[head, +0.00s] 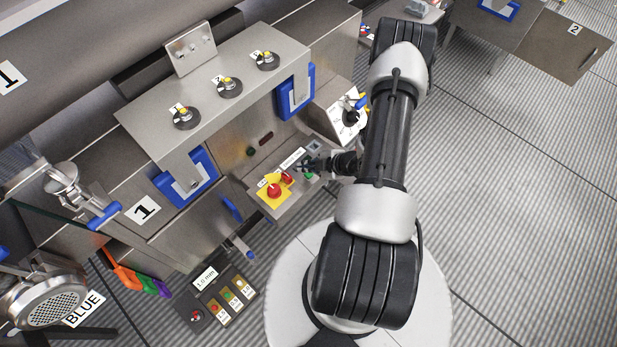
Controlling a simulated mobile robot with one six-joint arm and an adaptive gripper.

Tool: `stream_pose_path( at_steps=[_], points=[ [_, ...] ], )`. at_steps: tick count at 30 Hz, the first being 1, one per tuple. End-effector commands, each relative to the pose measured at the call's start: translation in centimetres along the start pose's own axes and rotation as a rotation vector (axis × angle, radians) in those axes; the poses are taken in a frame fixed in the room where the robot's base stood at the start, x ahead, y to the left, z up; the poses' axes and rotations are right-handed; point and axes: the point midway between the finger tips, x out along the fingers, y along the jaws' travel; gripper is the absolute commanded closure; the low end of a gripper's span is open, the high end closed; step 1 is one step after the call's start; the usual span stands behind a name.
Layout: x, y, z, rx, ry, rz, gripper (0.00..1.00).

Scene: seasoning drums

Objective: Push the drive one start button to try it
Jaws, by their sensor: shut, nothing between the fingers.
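A small control panel (292,203) sticks out from the front of the steel machine marked 1. It carries a red mushroom button (274,190) on a yellow square and a smaller red button (287,177). A green part (309,174), likely the start button, shows right by the fingertips and is partly hidden by them. My gripper (304,167) reaches in from the right, shut and empty, over the panel's right part. I cannot tell whether its tips touch the green part. A white label (292,159) lies behind the buttons; its text is too small to read.
A tilted dial plate (342,113) stands behind my wrist. The floor (500,200) to the right is clear.

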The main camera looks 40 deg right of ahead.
Motion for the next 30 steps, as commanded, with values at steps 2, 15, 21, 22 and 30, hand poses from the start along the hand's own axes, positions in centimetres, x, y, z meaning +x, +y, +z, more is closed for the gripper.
stream_pose_path(
  at_steps=[2, 15, 21, 22, 30],
  points=[
    [0.91, -0.66, 0.66, 0.000, 0.000, 0.000, 1.00],
    [1.32, -0.94, 0.97, -0.001, 0.000, 0.001, 1.00],
    [1.32, -0.94, 0.97, -0.001, 0.000, 0.000, 1.00],
    [1.32, -0.94, 0.97, 0.000, 0.000, 0.000, 1.00],
    [1.32, -0.94, 0.97, -0.001, 0.000, 0.000, 1.00]
  ],
)
